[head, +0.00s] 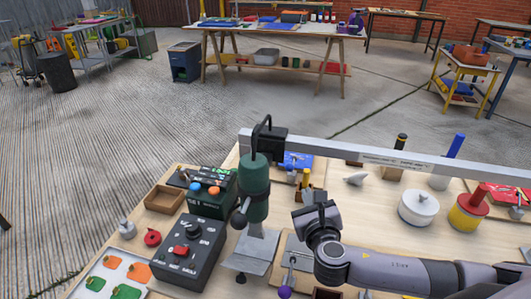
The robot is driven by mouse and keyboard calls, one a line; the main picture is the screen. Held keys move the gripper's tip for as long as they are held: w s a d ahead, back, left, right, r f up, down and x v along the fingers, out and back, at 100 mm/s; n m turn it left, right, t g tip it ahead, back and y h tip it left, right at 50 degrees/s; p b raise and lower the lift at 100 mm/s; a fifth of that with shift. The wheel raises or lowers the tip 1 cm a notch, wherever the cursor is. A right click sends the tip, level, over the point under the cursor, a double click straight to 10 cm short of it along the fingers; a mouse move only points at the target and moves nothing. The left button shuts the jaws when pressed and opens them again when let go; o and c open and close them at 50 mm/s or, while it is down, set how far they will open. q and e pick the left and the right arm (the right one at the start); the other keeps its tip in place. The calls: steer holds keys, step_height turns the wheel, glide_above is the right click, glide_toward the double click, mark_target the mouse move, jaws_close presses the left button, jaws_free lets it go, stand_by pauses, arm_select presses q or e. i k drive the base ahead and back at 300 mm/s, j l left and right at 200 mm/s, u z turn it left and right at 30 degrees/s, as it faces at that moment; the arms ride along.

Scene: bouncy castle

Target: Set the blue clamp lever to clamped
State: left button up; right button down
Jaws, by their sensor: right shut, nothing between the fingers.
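A blue upright handle (455,146) shows at the right, above the long metal beam, over a light grey cylinder (438,182); I cannot tell whether they are joined. A blue plate (296,160) with small parts on it lies beyond the green press, partly behind the beam. I cannot tell for sure which of these is the blue clamp lever, or its setting. My right gripper (316,214) is shut and empty over the bench's middle, apart from both. Below it, a lever with a purple knob (284,292) stands on a small plate. My left gripper is not in view.
A green press (255,185) stands left of my right gripper, with a black control box (190,250) beside it. The metal beam (370,158) crosses the bench's far side. A white round pot (418,207) and a red-yellow can (467,211) stand at the right.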

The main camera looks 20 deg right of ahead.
mark_target(290, 167)
steer(key=k+j, duration=0.25)
steer(key=k, duration=0.25)
steer(key=k+j, duration=0.2)
steer(key=k, duration=0.25)
